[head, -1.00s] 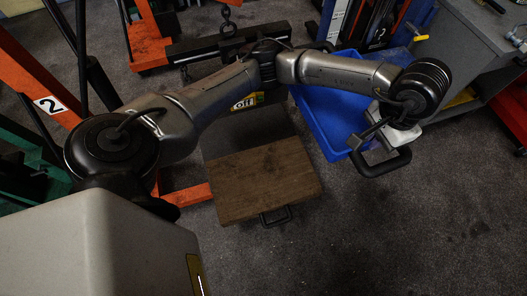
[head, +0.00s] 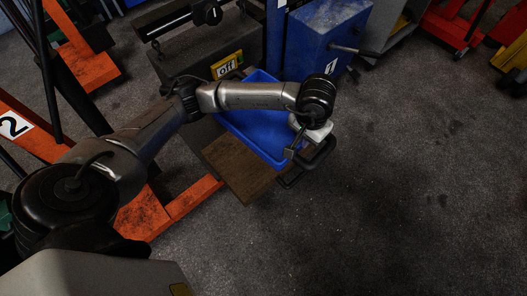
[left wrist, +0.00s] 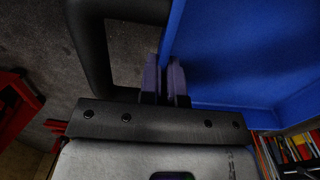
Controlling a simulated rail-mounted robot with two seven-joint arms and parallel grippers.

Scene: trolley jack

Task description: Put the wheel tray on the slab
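The wheel tray is a blue open box (head: 240,122) with a black loop handle; in the left wrist view its blue wall and floor (left wrist: 245,55) fill the upper right. My left gripper (head: 294,150) is at the tray's near right end. In the left wrist view its two fingers (left wrist: 166,80) are close together with the tray's wall edge between them. The slab is a brown wooden board (head: 238,172). The tray covers its upper right part in the head view; I cannot tell whether they touch. No right gripper shows.
A dark machine with an "off" label (head: 226,66) stands behind the tray. A blue box marked 1 (head: 325,40) with a projecting handle stands behind right. Orange frame legs (head: 165,210) lie left of the slab.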

